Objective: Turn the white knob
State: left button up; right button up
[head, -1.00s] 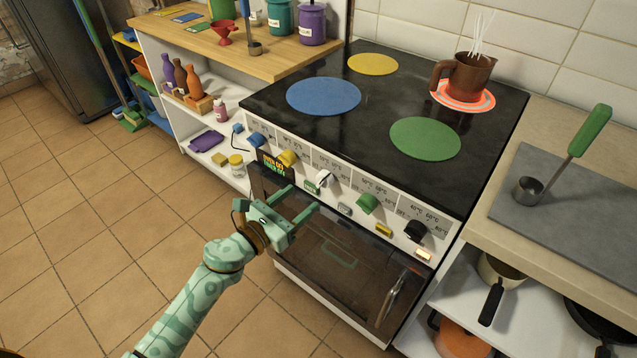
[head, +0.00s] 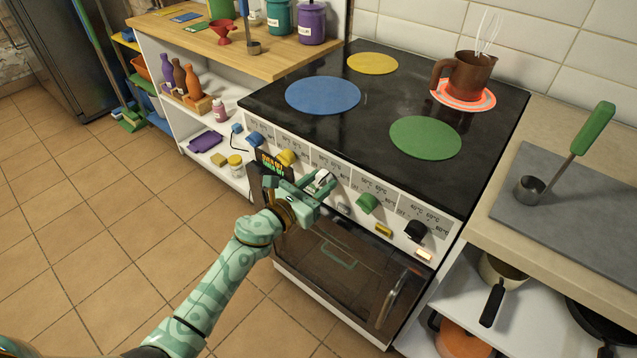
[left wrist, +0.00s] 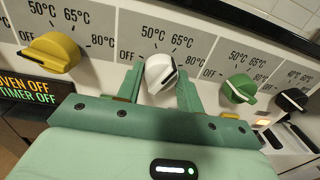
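The white knob (head: 321,180) is on the stove's front panel, between the yellow knob and the green knob. In the left wrist view the white knob (left wrist: 160,73) has a dark mark and sits between the two fingers of my left gripper (left wrist: 160,85). Visible gaps remain on both sides, so the fingers look open around it. In the head view my left gripper (head: 315,186) is at the panel, its fingers reaching to the knob. My right gripper is not in view.
A yellow knob (left wrist: 50,52) is left of the white one; a green knob (left wrist: 239,88) and black knob (left wrist: 292,100) are right. The display (left wrist: 35,90) reads oven off, timer off.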

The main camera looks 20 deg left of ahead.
pick_arm(q)
jog(key=shift+n, duration=0.3)
jog(key=n, duration=0.4)
jog(key=shift+n, duration=0.4)
jog(key=n+p, duration=0.1)
jog(key=n, duration=0.3)
jog(key=shift+s+d+n, duration=0.1)
jog(key=shift+n, duration=0.2)
jog(key=n+p, duration=0.1)
jog(key=n, duration=0.3)
jog(key=shift+n+t, duration=0.3)
jog(key=shift+t, duration=0.1)
jog(key=n+y+p, duration=0.1)
jog(key=n, duration=0.4)
jog(key=shift+n+p, duration=0.35)
jog(key=shift+n, duration=0.05)
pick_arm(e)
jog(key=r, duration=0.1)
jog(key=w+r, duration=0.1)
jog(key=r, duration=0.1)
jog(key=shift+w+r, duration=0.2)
pick_arm(q)
jog(key=o, duration=1)
